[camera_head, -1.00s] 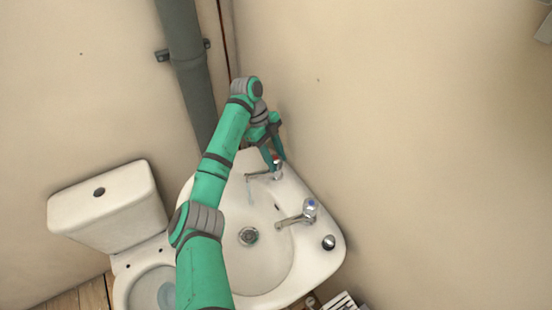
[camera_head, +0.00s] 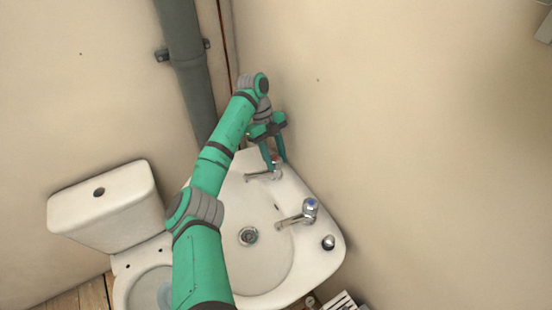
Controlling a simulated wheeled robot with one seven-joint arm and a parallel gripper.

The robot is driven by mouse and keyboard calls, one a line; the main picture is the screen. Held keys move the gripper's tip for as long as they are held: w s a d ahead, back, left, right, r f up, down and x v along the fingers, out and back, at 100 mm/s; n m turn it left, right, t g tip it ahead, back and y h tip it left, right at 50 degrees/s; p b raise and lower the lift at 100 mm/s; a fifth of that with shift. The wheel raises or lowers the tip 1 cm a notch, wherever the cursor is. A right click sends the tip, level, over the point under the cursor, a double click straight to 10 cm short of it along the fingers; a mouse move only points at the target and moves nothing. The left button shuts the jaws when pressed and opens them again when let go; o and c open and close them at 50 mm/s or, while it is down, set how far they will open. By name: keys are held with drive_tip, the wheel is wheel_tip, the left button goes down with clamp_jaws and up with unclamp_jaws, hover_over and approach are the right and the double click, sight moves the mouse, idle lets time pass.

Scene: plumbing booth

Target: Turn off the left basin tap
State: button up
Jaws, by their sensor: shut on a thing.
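The left basin tap (camera_head: 262,176) is chrome with a red-marked top and stands at the back of the white basin (camera_head: 302,262). My gripper (camera_head: 277,162) reaches down from above and is shut on the head of this tap, one finger on either side. The fingers hide part of the tap head. The spout points left over the bowl. I cannot make out clearly whether water runs from it.
A second chrome tap (camera_head: 298,214) with a blue-marked top stands to the right on the basin. A toilet (camera_head: 110,205) is at the left. A grey pipe (camera_head: 188,70) runs down the wall behind my arm. The wall is close behind the basin.

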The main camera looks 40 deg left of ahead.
drive_tip(key=o, duration=1.1)
drive_tip(key=shift+c, duration=0.2)
drive_tip(key=s+v, duration=0.1)
drive_tip(key=v, duration=0.9)
drive_tip(key=shift+w+a+r, duration=0.2)
drive_tip(key=shift+w+r, duration=0.15)
